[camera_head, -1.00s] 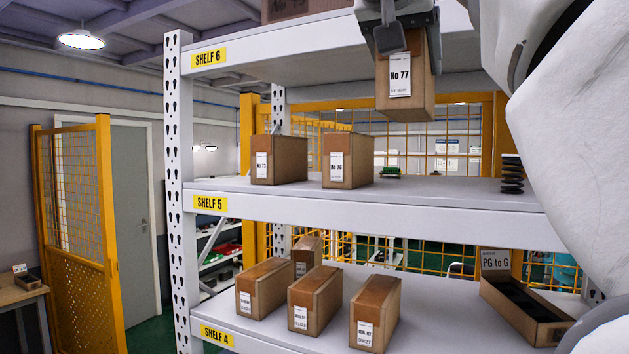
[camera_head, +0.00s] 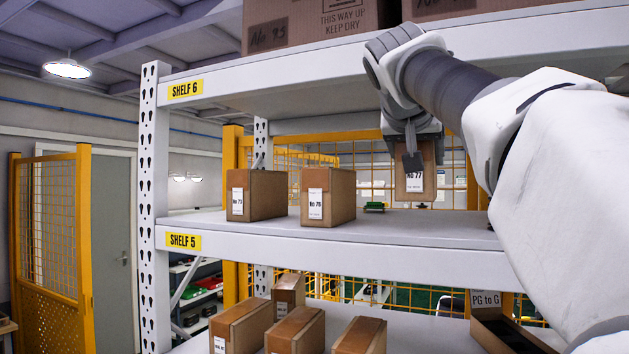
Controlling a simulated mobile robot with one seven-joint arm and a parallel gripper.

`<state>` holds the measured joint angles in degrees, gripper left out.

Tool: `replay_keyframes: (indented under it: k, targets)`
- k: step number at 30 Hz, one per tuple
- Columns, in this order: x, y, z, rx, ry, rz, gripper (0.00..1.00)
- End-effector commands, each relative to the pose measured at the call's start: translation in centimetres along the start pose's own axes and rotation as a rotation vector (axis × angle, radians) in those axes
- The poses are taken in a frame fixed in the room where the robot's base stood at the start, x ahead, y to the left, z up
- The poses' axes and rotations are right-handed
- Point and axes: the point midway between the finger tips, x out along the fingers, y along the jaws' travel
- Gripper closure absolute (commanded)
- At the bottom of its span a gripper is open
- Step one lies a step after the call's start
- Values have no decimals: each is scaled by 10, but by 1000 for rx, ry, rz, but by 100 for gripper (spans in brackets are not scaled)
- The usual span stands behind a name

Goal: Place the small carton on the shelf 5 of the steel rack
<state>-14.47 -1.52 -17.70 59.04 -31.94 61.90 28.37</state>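The small carton (camera_head: 415,187), brown with a white "No 77" label, hangs upright in my gripper (camera_head: 412,150). My gripper is shut on its upper part, and a finger covers part of the label's top. The carton is over shelf 5 (camera_head: 330,245) of the steel rack, under shelf 6, to the right of the two cartons there. Its bottom appears a little above the shelf surface, though I cannot tell the exact gap.
Two cartons, (camera_head: 256,195) and (camera_head: 328,197), stand on shelf 5 at the left. Several cartons stand on the shelf below.

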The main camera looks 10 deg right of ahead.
Motion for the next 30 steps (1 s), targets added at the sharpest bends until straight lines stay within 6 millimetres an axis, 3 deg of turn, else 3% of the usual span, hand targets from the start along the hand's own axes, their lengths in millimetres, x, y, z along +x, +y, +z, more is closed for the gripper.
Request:
replay_keyframes:
  k: [4,14,27,28,30]
  targets:
    - [7,1,4,1,2,-2,100]
    - [19,1,36,0,1,-2,100]
    - [22,1,42,1,2,-1,100]
    - [22,1,41,0,0,-1,24]
    - [22,1,41,0,0,-1,12]
